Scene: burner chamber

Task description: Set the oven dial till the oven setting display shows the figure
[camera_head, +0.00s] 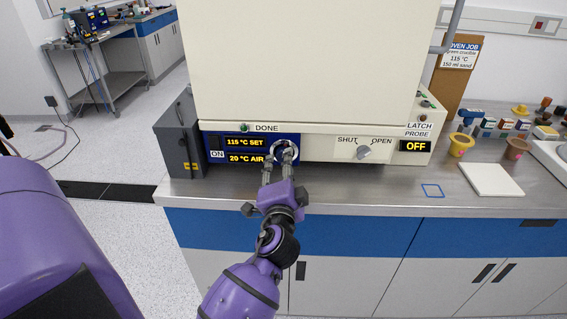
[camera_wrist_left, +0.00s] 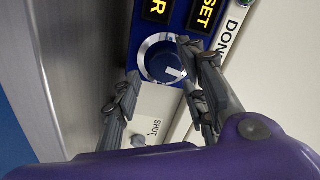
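The oven dial (camera_wrist_left: 163,60) is a round silver-rimmed knob with a blue face and a white mark, set in the blue panel; in the head view it shows between my fingers (camera_head: 285,147). The setting display (camera_head: 244,142) reads 115 °C SET. The air display (camera_head: 245,158) below it reads 20 °C AIR. The job card (camera_head: 462,53) at the right reads 115 °C. My left gripper (camera_head: 283,158) is at the dial, its fingers apart on either side of it; the left wrist view shows the fingertips (camera_wrist_left: 157,58) close to the rim, with no clear grip. My right gripper is not in view.
A SHUT/OPEN latch knob (camera_head: 364,152) is right of the dial, and a probe display (camera_head: 415,146) reads OFF. A dark grey box (camera_head: 182,135) stands at the panel's left. A white plate (camera_head: 491,179) and small cups lie on the right of the steel counter (camera_head: 330,188).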

